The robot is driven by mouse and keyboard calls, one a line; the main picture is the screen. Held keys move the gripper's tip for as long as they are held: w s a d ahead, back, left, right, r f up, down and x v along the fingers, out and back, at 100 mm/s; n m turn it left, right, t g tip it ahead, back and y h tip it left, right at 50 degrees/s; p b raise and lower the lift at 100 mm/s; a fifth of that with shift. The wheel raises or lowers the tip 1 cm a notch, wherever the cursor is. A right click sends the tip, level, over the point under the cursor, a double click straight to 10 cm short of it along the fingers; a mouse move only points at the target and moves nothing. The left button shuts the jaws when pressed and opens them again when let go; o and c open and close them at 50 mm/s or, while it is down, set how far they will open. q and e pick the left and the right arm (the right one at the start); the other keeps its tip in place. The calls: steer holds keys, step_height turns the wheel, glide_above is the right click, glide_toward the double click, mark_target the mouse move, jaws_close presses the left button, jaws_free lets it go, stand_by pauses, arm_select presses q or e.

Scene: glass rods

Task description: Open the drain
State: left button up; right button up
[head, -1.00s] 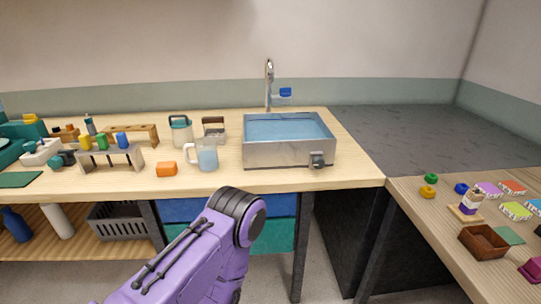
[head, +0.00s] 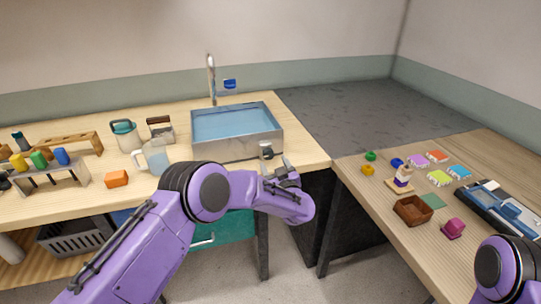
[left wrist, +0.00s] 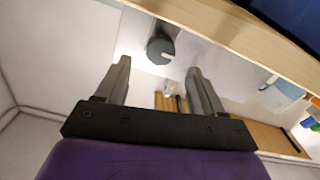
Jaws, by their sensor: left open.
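The metal sink basin (head: 225,150) stands on the wooden counter and holds blue water. A dark round drain knob (head: 266,150) sits on its front wall near the right corner. In the left wrist view the knob (left wrist: 160,49) shows beyond the fingertips, between their lines, and the fingers do not touch it. My left gripper (head: 277,165) is open and empty, just in front of the knob; it also shows in the left wrist view (left wrist: 156,75). Of my right arm only a purple part shows at the bottom right; its gripper is out of view.
A faucet (head: 211,78) with a blue handle stands behind the basin. A clear pitcher (head: 153,157), an orange block (head: 117,179) and a kettle (head: 126,135) are left of it. A brown box (head: 412,210) and small items lie on the right table.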

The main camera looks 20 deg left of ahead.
mark_target(269, 155)
arm_select(q)
steer(key=x, duration=0.5)
steer(key=shift+w+a, duration=0.15)
steer(key=c, duration=1.1)
steer(key=shift+o, duration=0.2)
